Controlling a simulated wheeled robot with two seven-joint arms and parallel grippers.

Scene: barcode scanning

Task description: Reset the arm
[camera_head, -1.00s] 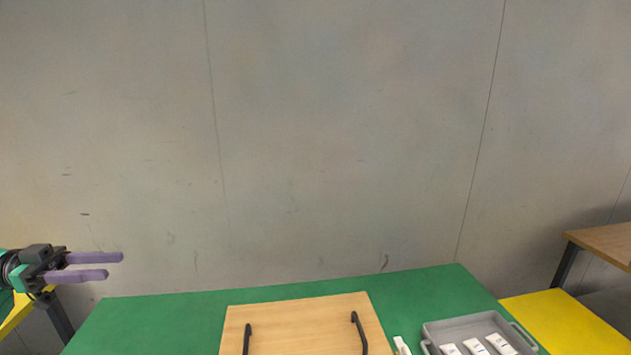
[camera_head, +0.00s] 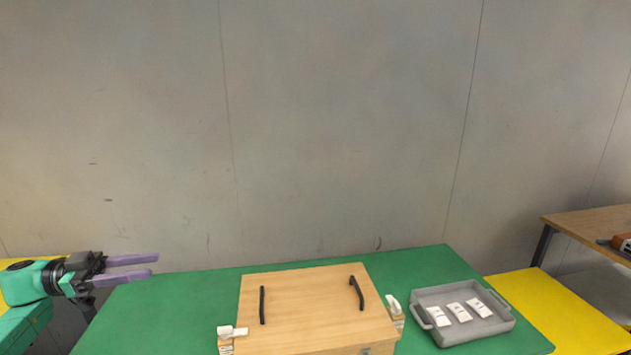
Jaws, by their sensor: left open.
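My left gripper (camera_head: 155,266) is at the left of the head view, past the left edge of the green table (camera_head: 190,297). Its two purple fingers are apart and empty, pointing right. It touches nothing. My right gripper is out of view. A light wooden box (camera_head: 312,300) with two black handles stands on the table. A white scanner-like object (camera_head: 232,331) is at its front left corner, and another white object (camera_head: 392,305) is at its right side. A grey tray (camera_head: 455,337) to the right holds three white packages (camera_head: 458,312).
A yellow surface (camera_head: 560,310) lies right of the green table. A brown table (camera_head: 590,228) with an orange-and-dark object (camera_head: 622,243) stands at the far right. A grey wall (camera_head: 330,130) is behind. The table's left part is clear.

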